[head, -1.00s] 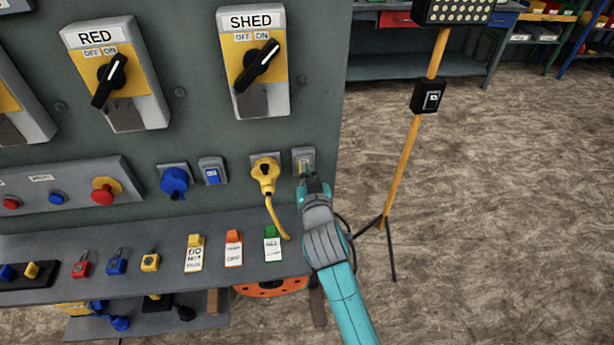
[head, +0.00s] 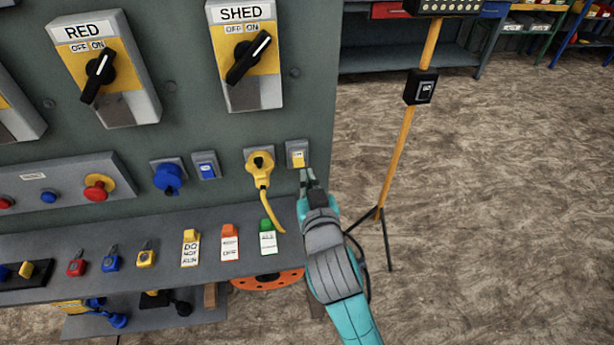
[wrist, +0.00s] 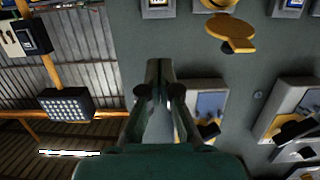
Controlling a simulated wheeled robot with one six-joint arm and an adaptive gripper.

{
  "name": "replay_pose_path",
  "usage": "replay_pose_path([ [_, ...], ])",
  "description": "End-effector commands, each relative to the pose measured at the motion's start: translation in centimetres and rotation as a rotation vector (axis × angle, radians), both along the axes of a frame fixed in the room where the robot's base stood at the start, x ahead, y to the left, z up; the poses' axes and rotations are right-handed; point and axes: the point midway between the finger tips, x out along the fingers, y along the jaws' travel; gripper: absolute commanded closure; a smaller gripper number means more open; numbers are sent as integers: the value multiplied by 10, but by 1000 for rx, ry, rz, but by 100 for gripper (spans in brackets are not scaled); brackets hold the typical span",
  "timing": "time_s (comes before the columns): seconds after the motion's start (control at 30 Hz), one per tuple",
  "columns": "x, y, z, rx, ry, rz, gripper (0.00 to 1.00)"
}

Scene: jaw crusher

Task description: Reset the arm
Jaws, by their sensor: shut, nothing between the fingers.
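My gripper (head: 309,181) is at the lower right of the grey panel in the head view, just below a small grey switch box with a yellowish face (head: 298,154). It is shut and holds nothing. In the wrist view my gripper (wrist: 160,68) points up the picture along the green-grey panel. My teal arm comes up from the bottom of the head view. I cannot tell whether the fingertips touch the panel.
A yellow plug with a cord (head: 260,172) is left of my gripper. A shelf (head: 170,217) with tags and padlocks juts out below. A lamp stand (head: 397,157) stands on the right. The SHED switch (head: 246,58) is above. Floor at right is open.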

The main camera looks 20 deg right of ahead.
Motion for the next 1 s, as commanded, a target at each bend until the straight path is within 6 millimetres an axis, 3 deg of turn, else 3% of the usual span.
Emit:
replay_pose_path([
  [0.4,0,0,-1,-1,1,0,100],
  [0.53,-8,-1,-13,-10,10,13,100],
  [0.67,-31,-3,-41,-30,30,46,100],
  [1.0,-119,-7,-111,-59,72,145,100],
])
